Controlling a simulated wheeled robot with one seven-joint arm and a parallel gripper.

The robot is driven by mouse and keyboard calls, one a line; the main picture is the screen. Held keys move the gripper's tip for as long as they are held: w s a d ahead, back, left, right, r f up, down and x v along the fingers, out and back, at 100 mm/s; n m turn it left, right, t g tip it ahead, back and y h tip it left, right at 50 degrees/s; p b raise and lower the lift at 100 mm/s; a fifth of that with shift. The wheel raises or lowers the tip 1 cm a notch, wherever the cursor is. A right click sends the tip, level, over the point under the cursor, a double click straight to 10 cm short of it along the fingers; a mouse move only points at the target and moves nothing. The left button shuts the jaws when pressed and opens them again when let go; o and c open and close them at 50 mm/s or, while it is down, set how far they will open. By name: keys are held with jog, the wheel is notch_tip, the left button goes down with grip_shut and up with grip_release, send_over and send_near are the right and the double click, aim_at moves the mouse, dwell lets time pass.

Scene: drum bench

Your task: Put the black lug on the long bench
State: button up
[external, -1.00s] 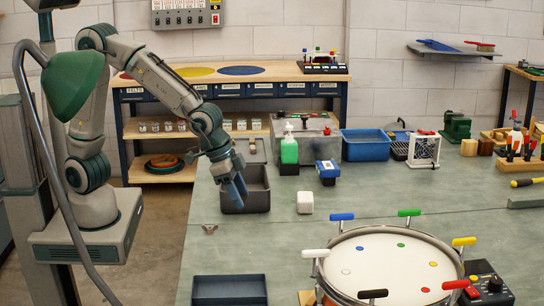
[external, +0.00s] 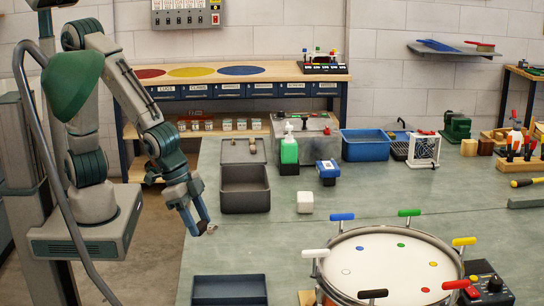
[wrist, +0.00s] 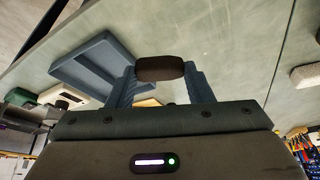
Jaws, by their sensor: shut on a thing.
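My gripper (external: 203,228) is at the left edge of the green-topped bench, fingers pointing down. In the wrist view its two blue-grey fingers (wrist: 160,82) are shut on a dark, rounded block, which looks like the black lug (wrist: 160,68). A long wooden-topped bench (external: 300,75) with red, yellow and blue discs and labelled drawers stands along the back wall. My gripper is well in front of it.
A dark grey tray (external: 245,209) stands right of my gripper, and a blue-grey tray (external: 229,276) in front. A drum (external: 392,268) with coloured handles is at the right front. A green bottle (external: 289,152) and a blue bin (external: 365,155) stand farther back.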

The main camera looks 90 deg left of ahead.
jog(key=b, duration=0.1)
send_over(235, 252)
jog(key=s, duration=0.2)
jog(key=f, duration=0.5)
jog(key=shift+w+a+f, duration=0.2)
jog(key=shift+w, duration=0.05)
jog(key=shift+f+b, duration=0.3)
jog(key=shift+f, duration=1.7)
jog(key=shift+f, duration=0.1)
jog(key=shift+f, duration=0.15)
jog(key=o, duration=1)
jog(key=shift+r, duration=0.25)
